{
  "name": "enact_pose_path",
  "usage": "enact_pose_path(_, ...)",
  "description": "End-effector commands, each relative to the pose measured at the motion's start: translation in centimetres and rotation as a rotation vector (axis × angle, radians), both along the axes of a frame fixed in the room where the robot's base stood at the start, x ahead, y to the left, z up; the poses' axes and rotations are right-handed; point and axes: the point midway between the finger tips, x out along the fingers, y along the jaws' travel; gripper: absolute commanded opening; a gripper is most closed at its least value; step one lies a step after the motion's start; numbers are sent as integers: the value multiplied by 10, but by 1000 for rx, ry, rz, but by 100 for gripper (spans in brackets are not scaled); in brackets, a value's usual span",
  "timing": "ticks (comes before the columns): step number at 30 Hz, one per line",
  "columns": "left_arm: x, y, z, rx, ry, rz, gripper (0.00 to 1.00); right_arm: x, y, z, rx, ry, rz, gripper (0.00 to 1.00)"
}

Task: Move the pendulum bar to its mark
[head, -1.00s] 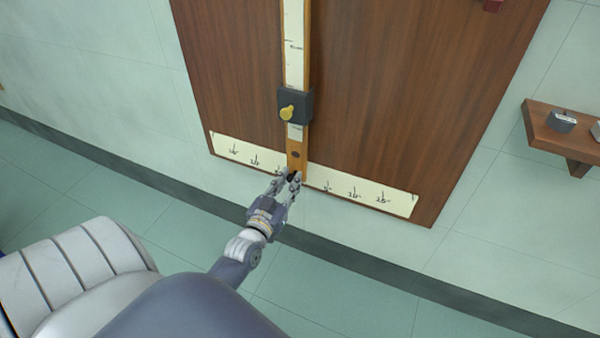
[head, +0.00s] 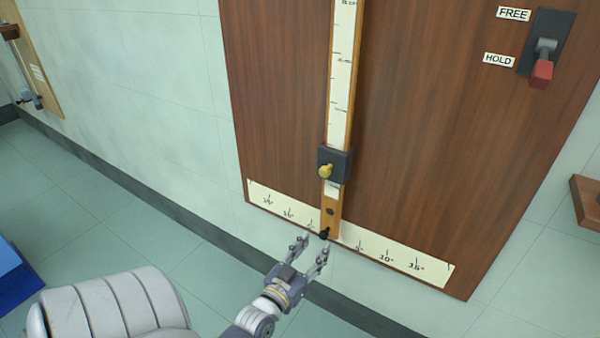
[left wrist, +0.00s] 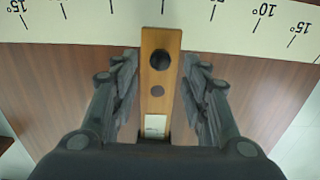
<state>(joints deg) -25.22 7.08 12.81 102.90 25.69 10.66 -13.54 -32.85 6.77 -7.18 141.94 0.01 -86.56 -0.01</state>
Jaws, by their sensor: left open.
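The pendulum bar (head: 338,110) is a long wooden strip with a white scale, hanging nearly upright on the brown board. A dark sliding block with a yellow knob (head: 326,171) sits on its lower part. Its lower end, with a dark knob (head: 324,234), lies over the middle of the white angle scale (head: 408,263). My left gripper (head: 313,247) is open just below that end. In the left wrist view the bar (left wrist: 158,95) shows between the two spread fingers, apart from both. The scale strip (left wrist: 100,22) shows there with degree marks. My right gripper is not in view.
A lever (head: 543,64) with a red handle is on the board's upper right, pointing down beside the HOLD label (head: 499,60); the FREE label (head: 513,13) is above. A wooden shelf (head: 588,203) juts from the wall at right. A blue object (head: 14,275) stands at lower left.

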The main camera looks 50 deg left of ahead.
Motion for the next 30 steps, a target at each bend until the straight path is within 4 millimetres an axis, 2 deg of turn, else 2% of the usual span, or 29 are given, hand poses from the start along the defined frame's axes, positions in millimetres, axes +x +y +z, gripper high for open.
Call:
enact_pose_path(1,-12,-3,-1,0,4,0,42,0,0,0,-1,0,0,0)
enact_pose_path(6,-44,-10,-1,-1,3,1,42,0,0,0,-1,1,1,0)
enact_pose_path(12,-68,-16,-1,1,2,1,42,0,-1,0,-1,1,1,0)
enact_pose_path(17,-74,-18,0,0,-1,1,42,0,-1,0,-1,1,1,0)
enact_pose_path(30,-74,-18,0,0,0,1,42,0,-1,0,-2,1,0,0)
